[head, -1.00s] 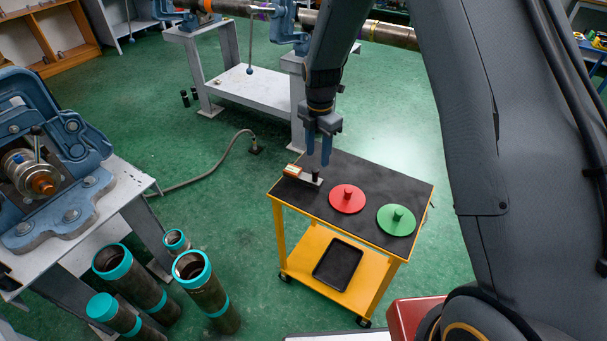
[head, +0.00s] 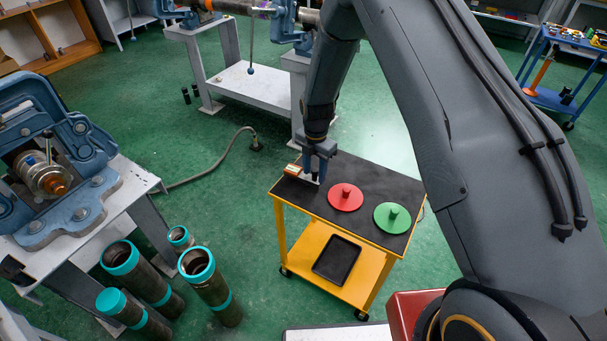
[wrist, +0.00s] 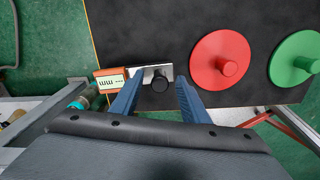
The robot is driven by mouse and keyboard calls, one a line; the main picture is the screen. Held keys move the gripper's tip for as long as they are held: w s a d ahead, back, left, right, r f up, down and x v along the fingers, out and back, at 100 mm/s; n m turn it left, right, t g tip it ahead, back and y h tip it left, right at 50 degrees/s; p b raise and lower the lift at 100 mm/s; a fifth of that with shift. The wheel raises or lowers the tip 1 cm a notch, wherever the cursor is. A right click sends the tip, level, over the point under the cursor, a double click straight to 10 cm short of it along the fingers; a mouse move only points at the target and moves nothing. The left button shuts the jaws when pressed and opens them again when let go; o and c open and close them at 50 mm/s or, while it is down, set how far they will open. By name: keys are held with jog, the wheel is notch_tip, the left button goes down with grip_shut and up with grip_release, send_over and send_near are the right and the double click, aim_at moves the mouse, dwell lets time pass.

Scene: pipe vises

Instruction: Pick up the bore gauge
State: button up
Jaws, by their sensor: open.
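The bore gauge (wrist: 110,82) lies on the black top of the yellow cart (head: 412,196), near its left end. It has an orange-edged display, a silver bar and a black round knob (wrist: 160,82). In the head view the gauge (head: 293,170) is partly hidden by my gripper (head: 313,180). In the wrist view my gripper (wrist: 162,85) is open, with one blue finger on each side of the knob. The left finger overlaps the silver bar in the picture. I cannot tell whether the fingers touch the gauge.
A red disc (head: 345,197) and a green disc (head: 392,218), each with a centre peg, lie right of the gauge on the cart top. A black tray (head: 337,259) is on the lower shelf. Several teal-ringed pipes (head: 208,280) stand left of the cart.

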jog(key=shift+f, duration=0.1)
grip_shut()
dwell(0.4)
